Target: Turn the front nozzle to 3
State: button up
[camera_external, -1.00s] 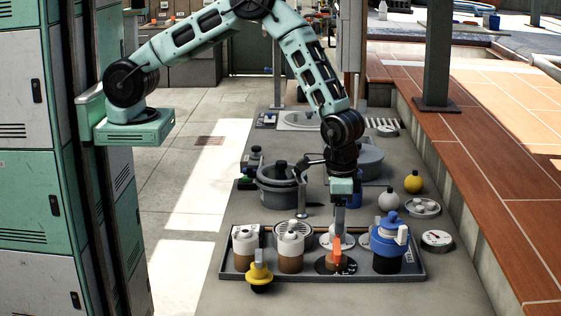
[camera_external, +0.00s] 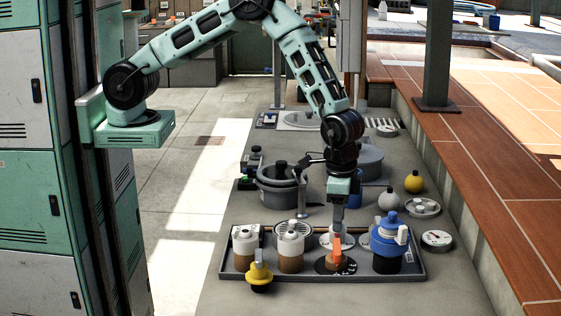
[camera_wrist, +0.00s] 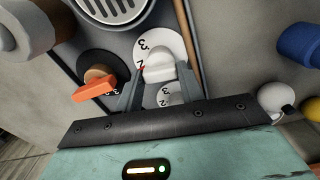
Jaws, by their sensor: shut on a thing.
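My gripper (camera_wrist: 158,85) is shut on a white nozzle knob (camera_wrist: 160,68), with one finger on each side of it. The knob stands on a white dial (camera_wrist: 172,39) printed with 3 and 2, and a small red mark shows near the 2. An orange nozzle (camera_wrist: 94,89) on a black numbered dial (camera_wrist: 92,62) sits to the left, outside the fingers. In the external view my gripper (camera_external: 338,228) points down just behind the orange nozzle (camera_external: 337,250) and its black dial (camera_external: 347,268). There my fingers and the orange nozzle partly hide the white dial (camera_external: 324,240).
The dials sit in a grey tray (camera_external: 412,276). A blue-topped canister (camera_external: 388,238) stands close on the right and a white-topped canister (camera_external: 291,246) on the left. A yellow-capped item (camera_external: 259,272) is at the front edge. A grey pot (camera_external: 277,190) stands behind.

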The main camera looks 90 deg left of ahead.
jog(key=m+b, duration=0.1)
jog(key=m, duration=0.4)
jog(key=shift+m, duration=2.5)
jog(key=o, duration=1)
jog(key=shift+r, duration=0.15)
notch_tip(320, 180, up, 17)
jog(key=b, duration=0.3)
jog(key=shift+b, duration=0.35)
